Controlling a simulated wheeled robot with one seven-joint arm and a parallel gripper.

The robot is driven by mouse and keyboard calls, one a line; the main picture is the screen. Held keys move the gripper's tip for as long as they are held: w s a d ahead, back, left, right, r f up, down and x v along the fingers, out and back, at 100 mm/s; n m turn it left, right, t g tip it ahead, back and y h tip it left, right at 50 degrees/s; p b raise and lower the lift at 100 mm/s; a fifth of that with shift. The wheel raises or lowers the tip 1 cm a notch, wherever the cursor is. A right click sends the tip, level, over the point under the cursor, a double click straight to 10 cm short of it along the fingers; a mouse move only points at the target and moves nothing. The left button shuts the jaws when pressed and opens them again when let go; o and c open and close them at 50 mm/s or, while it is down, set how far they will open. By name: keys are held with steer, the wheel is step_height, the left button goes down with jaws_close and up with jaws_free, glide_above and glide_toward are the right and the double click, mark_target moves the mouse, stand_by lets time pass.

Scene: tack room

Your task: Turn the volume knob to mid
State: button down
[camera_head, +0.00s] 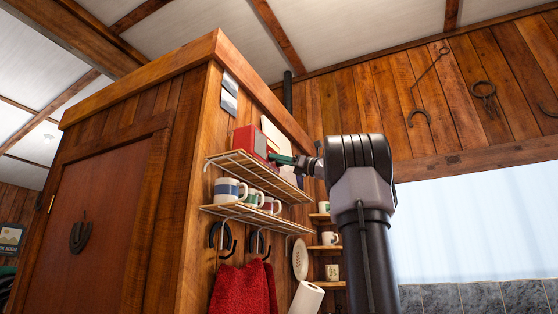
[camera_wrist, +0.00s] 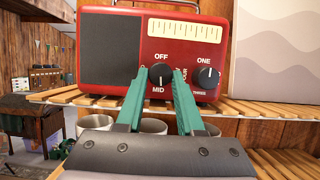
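The red radio (camera_wrist: 128,50) stands on a wooden slatted shelf in the wrist view. It also shows small in the head view (camera_head: 250,140), partly behind the arm. Its left black knob (camera_wrist: 161,76) has OFF printed above and MID below; a faint pale mark sits on its face. Side labels are hidden by my fingers. A second black knob (camera_wrist: 208,78) is to the right, with ONE above it and its light mark pointing up. My gripper (camera_wrist: 160,73) has its green fingertips close against both sides of the left knob, with no clear gap.
The slatted shelf (camera_wrist: 255,109) runs under the radio, with mugs (camera_head: 230,190) on a lower shelf beneath. A pale patterned panel (camera_wrist: 280,60) stands right of the radio. A wooden cabinet wall (camera_head: 190,120) is on the left in the head view.

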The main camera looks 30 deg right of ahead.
steer(key=shift+m+t+h, duration=0.4)
steer(key=shift+m+h, duration=0.1)
steer(key=shift+m, duration=0.7)
steer(key=c, duration=0.5)
jaws_free()
steer(key=shift+s, duration=0.1)
steer(key=v, duration=1)
steer(key=shift+s+d+f, duration=0.15)
steer(key=shift+s, duration=0.1)
